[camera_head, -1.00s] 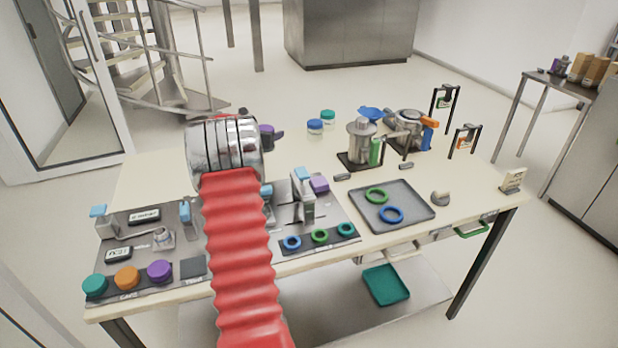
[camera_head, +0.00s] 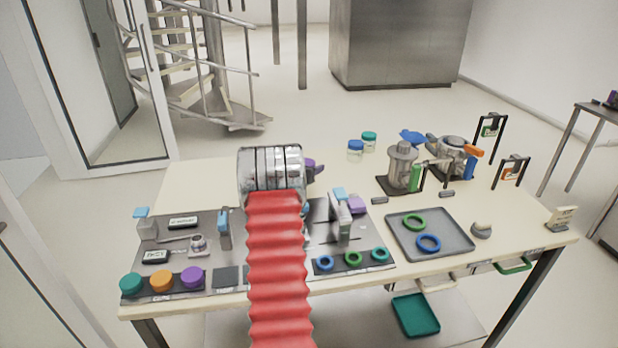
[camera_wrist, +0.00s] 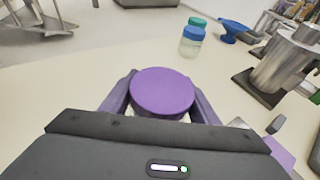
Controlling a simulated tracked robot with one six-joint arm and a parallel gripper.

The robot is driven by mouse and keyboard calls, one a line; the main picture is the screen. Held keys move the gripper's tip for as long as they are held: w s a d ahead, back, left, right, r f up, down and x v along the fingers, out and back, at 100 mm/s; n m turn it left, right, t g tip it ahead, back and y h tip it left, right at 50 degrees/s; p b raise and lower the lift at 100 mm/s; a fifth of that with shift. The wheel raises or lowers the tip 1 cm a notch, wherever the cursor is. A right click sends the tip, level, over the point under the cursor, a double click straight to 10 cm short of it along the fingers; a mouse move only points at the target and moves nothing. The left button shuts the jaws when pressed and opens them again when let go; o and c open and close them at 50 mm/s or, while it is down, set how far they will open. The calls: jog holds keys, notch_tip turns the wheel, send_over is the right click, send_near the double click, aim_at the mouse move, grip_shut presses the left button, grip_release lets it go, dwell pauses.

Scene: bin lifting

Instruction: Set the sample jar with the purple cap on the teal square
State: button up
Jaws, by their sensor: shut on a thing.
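The sample jar with the purple cap (camera_wrist: 163,92) is between the two fingers of my gripper (camera_wrist: 160,100) in the wrist view. The cap faces the camera and hides most of the jar. My gripper is shut on the jar. In the head view my red arm and its metal wrist cover most of my gripper, and a bit of purple (camera_head: 310,166) shows just right of the wrist, over the back half of the table. I cannot make out a teal square on the tabletop in either view.
Two jars, blue-capped (camera_head: 355,150) and teal-capped (camera_head: 369,141), stand at the back. Metal machines (camera_head: 403,167) are to their right. A grey tray (camera_head: 462,247) holds two rings. Purple (camera_head: 192,277), orange and teal caps lie front left. A teal tray (camera_head: 416,314) is on the lower shelf.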

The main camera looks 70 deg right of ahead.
jog(key=shift+f, duration=1.8)
jog(key=shift+f, duration=0.1)
jog(key=o, duration=1.3)
jog(key=shift+w+a+r, duration=0.1)
jog(key=shift+a+r, duration=0.1)
jog(key=shift+a, duration=0.2)
jog(key=v, duration=1.1)
jog(key=shift+a, duration=0.1)
jog(key=shift+r, duration=0.1)
